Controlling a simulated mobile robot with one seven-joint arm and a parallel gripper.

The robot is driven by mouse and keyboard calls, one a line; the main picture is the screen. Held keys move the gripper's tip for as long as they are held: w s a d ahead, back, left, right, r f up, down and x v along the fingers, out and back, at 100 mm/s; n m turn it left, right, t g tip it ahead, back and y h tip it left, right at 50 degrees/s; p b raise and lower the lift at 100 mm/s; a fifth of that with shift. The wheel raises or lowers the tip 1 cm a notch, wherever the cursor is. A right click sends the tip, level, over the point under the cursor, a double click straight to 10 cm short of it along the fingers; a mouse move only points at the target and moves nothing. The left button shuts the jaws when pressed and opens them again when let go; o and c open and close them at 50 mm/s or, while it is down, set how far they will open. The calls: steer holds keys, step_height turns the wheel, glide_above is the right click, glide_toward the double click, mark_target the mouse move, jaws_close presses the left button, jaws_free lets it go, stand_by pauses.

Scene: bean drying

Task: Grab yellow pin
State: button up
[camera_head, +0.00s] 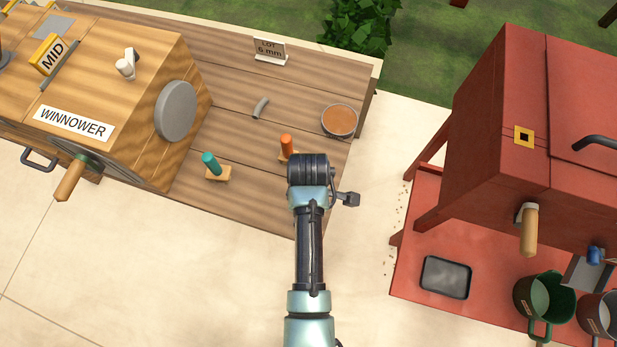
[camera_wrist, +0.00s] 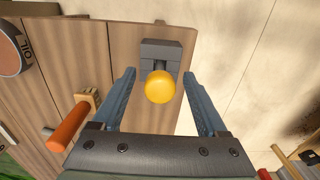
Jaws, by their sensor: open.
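The yellow pin (camera_wrist: 160,86) shows its round yellow top in the wrist view, with a dark grey block (camera_wrist: 161,50) just beyond it at the edge of the wooden table. My gripper (camera_wrist: 159,73) is open, with one blue-grey finger on each side of the pin and a visible gap to each. Nothing is held. In the head view my wrist (camera_head: 308,170) is over the table's right front corner and hides the pin and the fingers.
An orange peg (camera_head: 286,146) stands close to my wrist, also left of my fingers in the wrist view (camera_wrist: 70,127). A teal peg (camera_head: 211,163), a bowl (camera_head: 339,134) and the winnower (camera_head: 132,100) share the table. A red machine (camera_head: 490,130) stands right, across a floor gap.

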steer(key=shift+f, duration=0.95)
steer(key=shift+c, duration=0.2)
jaws_close()
